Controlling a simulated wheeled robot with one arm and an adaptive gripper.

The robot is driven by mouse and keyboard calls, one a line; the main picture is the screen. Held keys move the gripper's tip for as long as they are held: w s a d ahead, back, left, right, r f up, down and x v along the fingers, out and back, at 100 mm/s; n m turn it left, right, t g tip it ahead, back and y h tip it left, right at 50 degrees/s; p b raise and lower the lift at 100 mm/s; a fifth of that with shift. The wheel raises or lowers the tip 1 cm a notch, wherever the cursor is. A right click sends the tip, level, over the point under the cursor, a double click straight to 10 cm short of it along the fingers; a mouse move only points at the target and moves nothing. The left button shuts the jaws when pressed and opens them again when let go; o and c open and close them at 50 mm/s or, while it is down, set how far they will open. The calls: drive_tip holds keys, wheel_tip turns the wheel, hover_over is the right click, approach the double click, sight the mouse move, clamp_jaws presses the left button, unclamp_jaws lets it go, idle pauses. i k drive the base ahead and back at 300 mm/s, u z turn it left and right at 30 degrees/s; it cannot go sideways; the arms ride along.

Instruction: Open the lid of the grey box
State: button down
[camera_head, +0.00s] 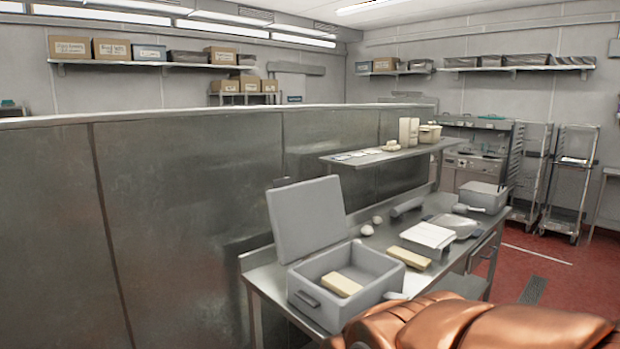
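A grey box (313,300) stands on the near left end of the metal table. Its lid (307,219) stands up, tilted back at the box's rear edge, so the inside shows. A pale yellow block (342,284) lies inside on the box floor. A dark handle sits on the box's front wall. My copper-coloured arm fills the lower right and covers part of the table's front. My gripper cannot be made out.
The metal table (258,262) also bears a yellow block (408,257), a white stack (428,235) and a second, smaller grey box (483,196) further back. A shelf (357,159) overhangs the table. A tall metal partition (180,220) runs behind it. Red floor is open at right.

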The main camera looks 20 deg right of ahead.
sight(307, 218)
drive_tip(key=z, duration=0.2)
drive_tip(key=i, duration=0.65)
drive_tip(key=u, duration=0.65)
drive_tip(key=i, duration=0.7)
drive_tip(key=u, duration=0.65)
